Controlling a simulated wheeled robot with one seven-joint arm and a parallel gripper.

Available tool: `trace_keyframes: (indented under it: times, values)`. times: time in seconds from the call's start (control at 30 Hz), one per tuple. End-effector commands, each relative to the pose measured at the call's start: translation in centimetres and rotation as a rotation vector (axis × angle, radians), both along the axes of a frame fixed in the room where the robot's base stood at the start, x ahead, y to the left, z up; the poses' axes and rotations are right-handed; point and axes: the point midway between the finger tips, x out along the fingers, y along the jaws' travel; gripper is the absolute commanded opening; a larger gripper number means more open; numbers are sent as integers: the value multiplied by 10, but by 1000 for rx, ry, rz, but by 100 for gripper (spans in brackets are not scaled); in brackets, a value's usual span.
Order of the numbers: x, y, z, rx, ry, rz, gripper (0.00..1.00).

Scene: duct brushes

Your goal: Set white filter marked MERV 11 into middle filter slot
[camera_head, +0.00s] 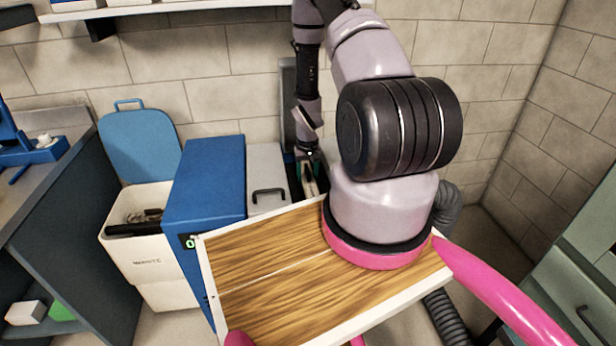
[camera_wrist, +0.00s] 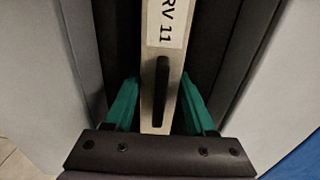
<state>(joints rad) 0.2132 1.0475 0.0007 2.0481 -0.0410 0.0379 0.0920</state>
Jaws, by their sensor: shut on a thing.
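The white filter (camera_wrist: 147,112) is seen edge-on in the wrist view, with a label reading "RV 11" and a black handle (camera_wrist: 161,92) on its edge. My gripper (camera_wrist: 160,90) has its green fingers on both sides of this edge, shut on it. The filter stands between dark gaps flanked by grey panels (camera_wrist: 276,85). How deep it sits and which slot it lines up with cannot be told. In the head view my gripper (camera_head: 309,176) is small, beyond the wooden top, beside a grey cabinet (camera_head: 266,165).
A wood-topped panel with a white rim (camera_head: 213,285) fills the lower middle. A blue box (camera_head: 205,180) stands left of the grey cabinet. A white waste bin (camera_head: 148,250) with its blue lid (camera_head: 140,145) raised is further left. A white shelf (camera_head: 180,8) is on the wall above.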

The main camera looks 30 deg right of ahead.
Motion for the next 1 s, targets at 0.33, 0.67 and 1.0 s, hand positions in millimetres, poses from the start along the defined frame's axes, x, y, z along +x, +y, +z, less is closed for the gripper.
trace_keyframes:
  times: [0.33,0.67,1.0]
  values:
    - [-3,1,-13,3,7,2,90]
    - [-3,1,21,1,-1,3,90]
    - [-7,2,92,-3,-9,0,90]
